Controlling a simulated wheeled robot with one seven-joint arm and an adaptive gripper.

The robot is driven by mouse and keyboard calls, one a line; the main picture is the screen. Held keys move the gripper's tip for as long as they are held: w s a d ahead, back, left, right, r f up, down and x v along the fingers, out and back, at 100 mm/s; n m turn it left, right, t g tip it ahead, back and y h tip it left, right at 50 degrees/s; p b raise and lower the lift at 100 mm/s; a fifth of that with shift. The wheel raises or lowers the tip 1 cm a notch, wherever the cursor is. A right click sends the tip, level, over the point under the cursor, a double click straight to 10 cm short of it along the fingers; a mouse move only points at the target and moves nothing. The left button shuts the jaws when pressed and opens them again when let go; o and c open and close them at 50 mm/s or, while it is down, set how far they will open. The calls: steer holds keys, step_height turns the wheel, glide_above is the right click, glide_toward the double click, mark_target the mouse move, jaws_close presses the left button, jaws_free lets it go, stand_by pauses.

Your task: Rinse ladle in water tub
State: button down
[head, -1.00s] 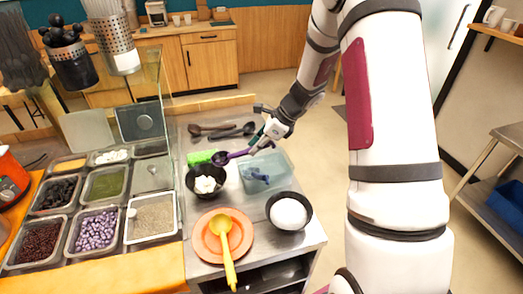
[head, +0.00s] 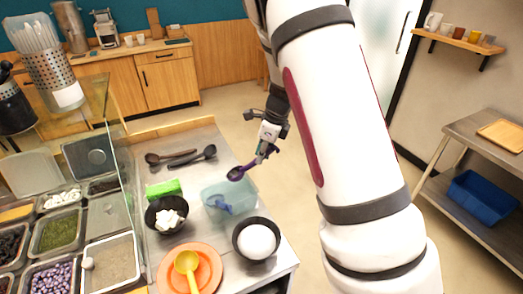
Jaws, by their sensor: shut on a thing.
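A purple ladle (head: 241,171) is held by my gripper (head: 266,154), which is shut on its handle. The ladle's bowl hangs over the far edge of the water tub. The water tub (head: 240,187) is a translucent pale blue container on the steel counter. A blue item (head: 219,203) lies in the tub; its exact shape is unclear. I cannot tell whether the ladle touches the water, but it looks to be above it.
A black bowl with white cubes (head: 155,222), a green sponge (head: 163,189) and a black bowl with a white mound (head: 257,240) surround the tub. A yellow ladle (head: 187,265) rests on orange plates (head: 210,278). Dark spoons (head: 192,156) lie behind. Topping trays stand left.

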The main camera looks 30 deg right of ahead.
step_height(320, 180, down, 10)
steer(key=t+y+b, duration=0.1)
steer(key=b, duration=0.2)
steer(key=shift+s+d+f, duration=0.25)
steer(key=shift+s+d, duration=0.2)
steer(key=shift+d, duration=0.1)
stand_by(0.5)
